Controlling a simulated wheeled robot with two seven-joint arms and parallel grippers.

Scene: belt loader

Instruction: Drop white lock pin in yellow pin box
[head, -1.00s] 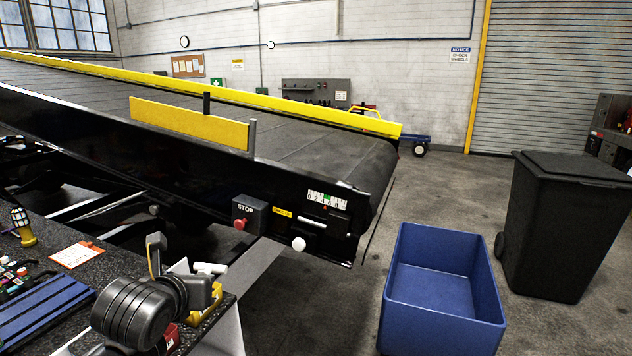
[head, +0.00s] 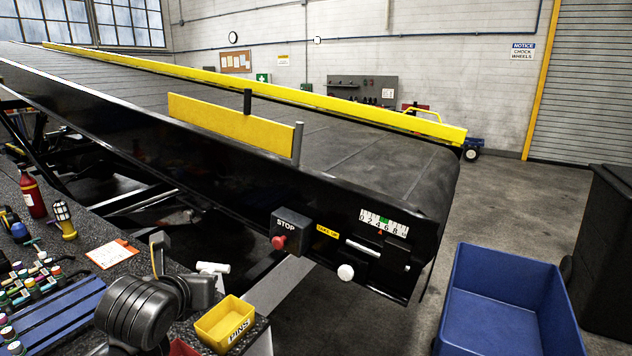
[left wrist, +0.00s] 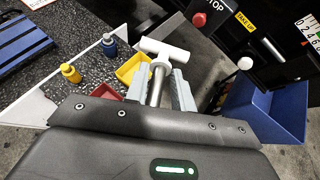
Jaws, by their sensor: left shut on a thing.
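My left gripper (left wrist: 160,92) is shut on the white lock pin (left wrist: 166,50), whose white T-shaped handle sticks out beyond the fingers and whose metal shaft lies between them. In the head view the white handle (head: 213,267) shows just behind my left wrist, which hides most of the gripper. The yellow pin box (head: 224,325), marked PINS, sits on the bench corner to the right of the gripper. In the left wrist view the box (left wrist: 128,70) is partly hidden behind the gripper and pin. The right gripper is not in view.
The dark speckled bench (head: 106,277) holds a blue rack (head: 55,318), small bottles, an orange-edged card (head: 112,253) and a red bin (head: 184,348). The belt loader (head: 330,250) stands behind. A blue tub (head: 508,300) is on the floor at right.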

